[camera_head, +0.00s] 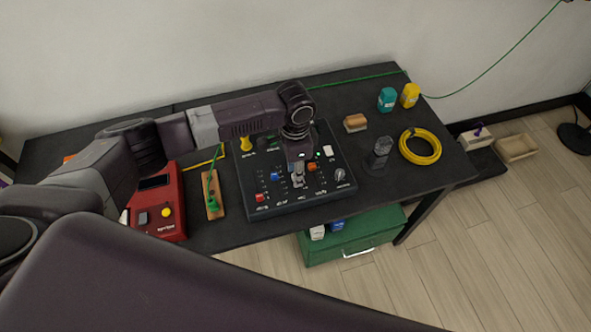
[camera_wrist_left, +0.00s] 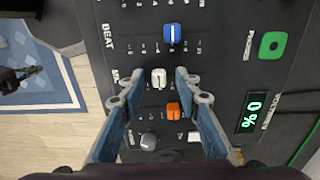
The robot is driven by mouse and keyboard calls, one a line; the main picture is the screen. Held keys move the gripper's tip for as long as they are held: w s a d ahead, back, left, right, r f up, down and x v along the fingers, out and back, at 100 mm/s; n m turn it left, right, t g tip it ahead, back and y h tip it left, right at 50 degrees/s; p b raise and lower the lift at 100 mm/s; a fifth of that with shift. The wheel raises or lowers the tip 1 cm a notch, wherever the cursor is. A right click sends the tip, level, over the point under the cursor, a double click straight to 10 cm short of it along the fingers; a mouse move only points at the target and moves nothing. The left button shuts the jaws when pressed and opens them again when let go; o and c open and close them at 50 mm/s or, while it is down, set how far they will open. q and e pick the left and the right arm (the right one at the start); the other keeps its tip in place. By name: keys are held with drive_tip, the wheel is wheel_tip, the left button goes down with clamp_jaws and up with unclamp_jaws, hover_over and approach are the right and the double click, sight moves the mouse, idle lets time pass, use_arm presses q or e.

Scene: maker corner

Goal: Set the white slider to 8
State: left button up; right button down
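The black control panel (camera_head: 300,203) lies on the dark table, and it fills most of the left wrist view (camera_wrist_left: 225,70). The white slider (camera_wrist_left: 158,78) shows in the left wrist view between the blue slider (camera_wrist_left: 172,33) and the orange slider (camera_wrist_left: 173,110). My left gripper (camera_wrist_left: 158,84) is open over the panel, with a fingertip on either side of the white slider and a visible gap on each side. In the head view the left gripper (camera_head: 298,181) points down at the panel and largely hides the white slider. My right gripper is not in view.
A display (camera_wrist_left: 257,112) on the panel reads 0 %. A red box (camera_head: 160,200) and a wooden strip (camera_head: 213,197) lie left of the panel. A dark upright object (camera_head: 378,155) and a yellow cable coil (camera_head: 420,146) are right of it.

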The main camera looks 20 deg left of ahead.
use_arm(q)
drive_tip(key=shift+s, duration=0.1)
clamp_jaws()
drive_tip(key=shift+w+a, duration=0.5)
drive_tip(key=shift+w, duration=0.3)
drive_tip(key=shift+w+a, duration=0.5)
drive_tip(key=shift+w, duration=0.3)
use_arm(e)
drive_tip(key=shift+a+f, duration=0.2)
